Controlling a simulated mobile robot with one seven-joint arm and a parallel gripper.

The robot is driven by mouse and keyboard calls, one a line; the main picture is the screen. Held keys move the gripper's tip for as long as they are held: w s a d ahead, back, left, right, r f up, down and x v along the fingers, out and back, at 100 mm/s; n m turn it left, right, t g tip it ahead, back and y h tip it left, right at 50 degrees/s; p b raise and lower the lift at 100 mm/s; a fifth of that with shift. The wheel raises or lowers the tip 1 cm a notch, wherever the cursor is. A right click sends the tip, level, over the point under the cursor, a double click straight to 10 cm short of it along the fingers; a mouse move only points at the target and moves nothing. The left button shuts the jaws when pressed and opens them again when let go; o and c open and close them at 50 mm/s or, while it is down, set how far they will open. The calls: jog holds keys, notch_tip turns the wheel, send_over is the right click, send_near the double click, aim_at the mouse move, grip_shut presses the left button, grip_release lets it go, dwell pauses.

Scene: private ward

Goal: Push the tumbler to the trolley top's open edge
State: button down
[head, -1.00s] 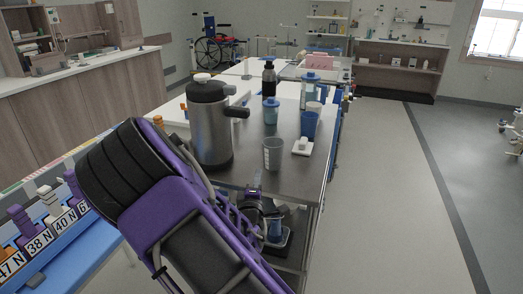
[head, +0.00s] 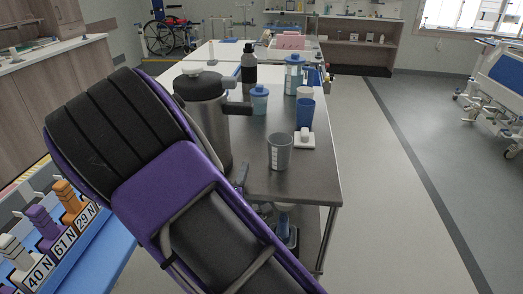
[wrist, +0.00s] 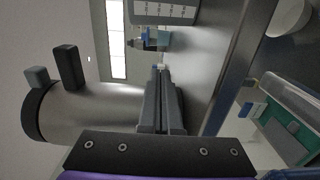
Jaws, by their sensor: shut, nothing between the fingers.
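The tumbler (head: 280,152), a clear grey cup with markings, stands upright on the steel trolley top (head: 300,184), near its front right part. In the wrist view a grey cup with white markings (wrist: 165,11), apparently this tumbler, is cut off at the top edge. My gripper (wrist: 160,70) is shut and empty, low beside the trolley top, with the cup ahead of its tips and a visible gap between them. In the head view my arm hides most of the gripper.
A steel jug (head: 203,100) stands left of the tumbler, close beside my gripper in the wrist view. Behind the tumbler are a white block (head: 304,140), a blue cup (head: 305,112), and a blue-lidded cup (head: 260,100). Open floor (head: 385,190) lies right of the trolley.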

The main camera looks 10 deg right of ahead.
aim_at(280, 152)
jog(key=b+x, duration=0.1)
jog(key=x, duration=0.9)
jog(key=shift+d, duration=0.25)
jog(key=shift+s+d, duration=1.35)
